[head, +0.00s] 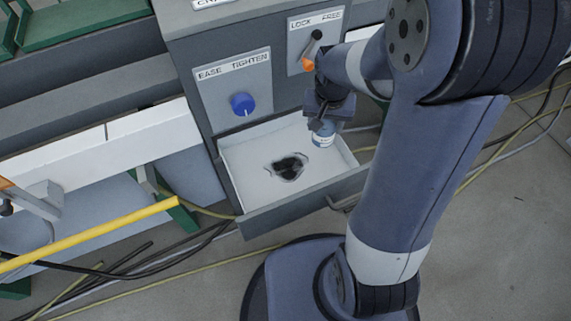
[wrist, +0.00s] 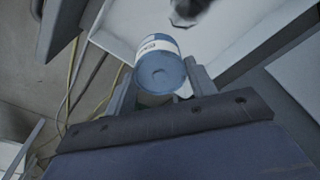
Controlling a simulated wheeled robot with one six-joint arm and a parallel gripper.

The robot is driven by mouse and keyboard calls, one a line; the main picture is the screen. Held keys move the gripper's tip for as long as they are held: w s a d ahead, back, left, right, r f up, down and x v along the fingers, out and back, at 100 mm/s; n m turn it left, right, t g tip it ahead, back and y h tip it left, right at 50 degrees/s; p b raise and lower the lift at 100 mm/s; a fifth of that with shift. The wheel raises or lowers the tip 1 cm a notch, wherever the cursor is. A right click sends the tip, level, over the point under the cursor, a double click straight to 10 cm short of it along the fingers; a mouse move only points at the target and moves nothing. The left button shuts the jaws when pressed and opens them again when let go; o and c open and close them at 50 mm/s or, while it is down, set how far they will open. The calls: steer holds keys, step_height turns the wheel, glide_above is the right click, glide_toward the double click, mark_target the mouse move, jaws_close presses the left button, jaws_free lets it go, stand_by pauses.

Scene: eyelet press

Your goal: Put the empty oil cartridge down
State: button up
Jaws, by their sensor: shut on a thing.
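The oil cartridge (head: 323,137) is a small blue can with a white label. My gripper (head: 322,115) is shut on it, at the right back part of an open white-lined drawer (head: 245,186). In the wrist view the cartridge (wrist: 160,72) sits between the two fingers of my gripper (wrist: 158,88), its round blue end facing the camera. The head view shows it roughly upright. I cannot tell whether its bottom touches the drawer floor.
A dark, wet-looking patch (head: 287,167) lies in the middle of the drawer. Above the drawer are a blue knob (head: 242,104) and an orange-tipped lever (head: 308,64). A yellow bar (head: 100,232) and cables lie to the left. The drawer's left floor is clear.

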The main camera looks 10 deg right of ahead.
steer(key=shift+w+f+b, duration=0.15)
steer(key=shift+f+b, duration=0.25)
steer(key=shift+f, duration=0.25)
step_height(320, 180, down, 10)
steer(key=b, duration=0.3)
steer(key=shift+r, duration=0.2)
steer(key=shift+f, duration=0.2)
steer(key=o, duration=1)
steer(key=shift+c, duration=0.2)
steer(key=shift+r, duration=0.1)
steer(key=r+p, duration=0.1)
steer(key=r, duration=0.3)
steer(key=s+r+p, duration=0.1)
steer(key=r, duration=0.3)
steer(key=r+p, duration=0.1)
steer(key=r, duration=0.3)
steer(key=shift+s+a+p, duration=0.2)
steer(key=shift+p, duration=0.1)
